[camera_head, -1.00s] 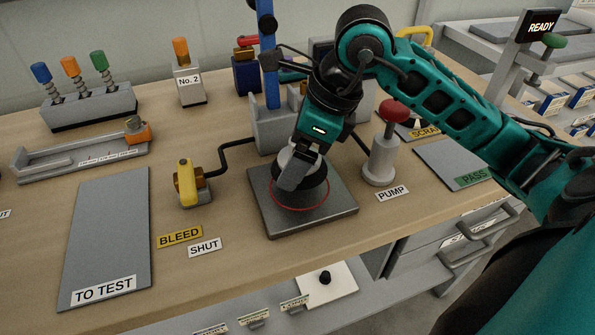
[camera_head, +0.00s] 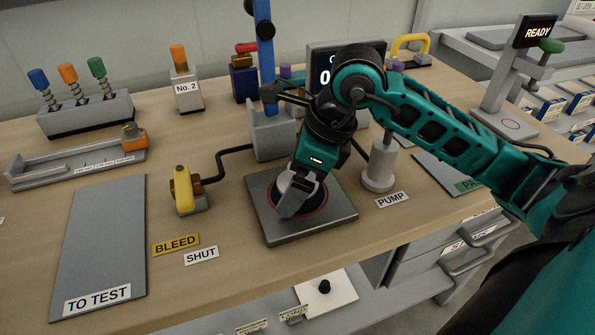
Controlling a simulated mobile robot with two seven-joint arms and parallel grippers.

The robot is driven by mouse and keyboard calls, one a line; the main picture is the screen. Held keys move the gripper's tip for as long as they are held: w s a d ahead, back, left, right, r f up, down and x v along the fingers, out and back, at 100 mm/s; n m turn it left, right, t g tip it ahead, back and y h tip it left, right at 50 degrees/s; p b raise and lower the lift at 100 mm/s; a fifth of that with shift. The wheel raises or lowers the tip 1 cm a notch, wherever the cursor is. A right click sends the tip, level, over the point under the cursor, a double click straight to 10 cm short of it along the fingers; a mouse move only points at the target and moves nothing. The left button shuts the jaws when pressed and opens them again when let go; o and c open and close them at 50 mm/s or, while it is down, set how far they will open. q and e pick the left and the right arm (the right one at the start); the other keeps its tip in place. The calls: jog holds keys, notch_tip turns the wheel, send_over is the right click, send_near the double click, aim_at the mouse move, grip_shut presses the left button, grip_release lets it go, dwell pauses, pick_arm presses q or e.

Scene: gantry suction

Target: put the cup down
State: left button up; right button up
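The black suction cup (camera_head: 283,183) is at the grey steel plate (camera_head: 340,212), within the red ring marked on it. Its underside is hidden, so I cannot tell whether it rests on the plate or hangs just above. My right gripper (camera_head: 292,203) comes down from above and is closed around the cup's top, its grey fingers covering much of it. My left gripper is not in view.
A yellow bleed lever (camera_head: 183,188) stands left of the plate, with BLEED and SHUT labels in front. The pump post (camera_head: 379,166) stands right of the plate, partly behind my arm. A blue column (camera_head: 265,55) rises behind. The TO TEST mat (camera_head: 100,240) is bare.

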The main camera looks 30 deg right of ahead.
jog(key=shift+r, duration=0.2)
pick_arm(q)
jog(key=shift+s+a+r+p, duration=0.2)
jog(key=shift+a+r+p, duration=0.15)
jog(key=shift+p, duration=0.45)
pick_arm(e)
jog(key=v, duration=1.2)
